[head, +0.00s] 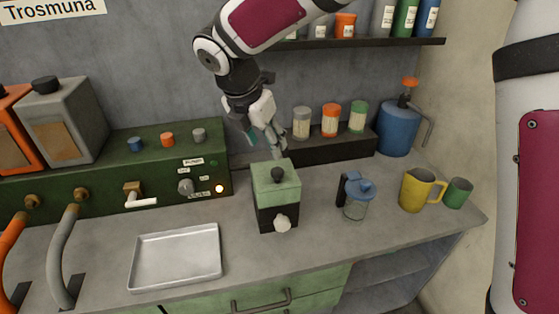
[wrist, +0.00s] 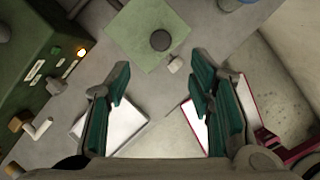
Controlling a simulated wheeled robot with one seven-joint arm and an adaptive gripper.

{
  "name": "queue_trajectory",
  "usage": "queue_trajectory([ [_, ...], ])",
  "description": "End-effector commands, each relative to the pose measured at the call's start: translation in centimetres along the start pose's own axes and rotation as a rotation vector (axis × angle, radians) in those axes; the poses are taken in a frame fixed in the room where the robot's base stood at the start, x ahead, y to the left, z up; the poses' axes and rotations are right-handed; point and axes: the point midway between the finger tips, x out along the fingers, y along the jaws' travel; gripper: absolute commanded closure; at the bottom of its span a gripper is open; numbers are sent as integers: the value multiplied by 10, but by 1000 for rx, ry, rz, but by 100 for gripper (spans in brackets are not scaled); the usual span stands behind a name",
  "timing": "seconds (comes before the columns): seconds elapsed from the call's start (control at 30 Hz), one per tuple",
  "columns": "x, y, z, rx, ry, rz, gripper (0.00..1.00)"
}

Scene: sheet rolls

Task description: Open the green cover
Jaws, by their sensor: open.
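The green cover (head: 276,182) sits closed on a small dark box (head: 278,216) on the counter. A round black knob (head: 278,174) stands on top of it, and a white knob (head: 283,223) is on the box front. In the wrist view the green cover (wrist: 140,28) lies at the top centre, with its black knob (wrist: 160,40) beyond the fingers. My gripper (head: 262,141) is above and behind the box in the head view, apart from the cover. Its teal fingers are spread and empty, as the wrist view (wrist: 160,78) shows.
A metal tray (head: 176,260) lies left of the box. A green control panel (head: 140,170) stands behind it. A blue-lidded jar (head: 356,198), a yellow mug (head: 418,190) and a green cup (head: 457,193) stand to the right. A dark rack (head: 320,149) with canisters is behind.

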Motion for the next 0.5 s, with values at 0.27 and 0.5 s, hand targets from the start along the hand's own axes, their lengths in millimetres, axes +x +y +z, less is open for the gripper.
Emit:
queue_trajectory([
  [0.27,56,-2,0,2,3,-4,52],
  [0.5,97,-2,0,3,2,-4,52],
])
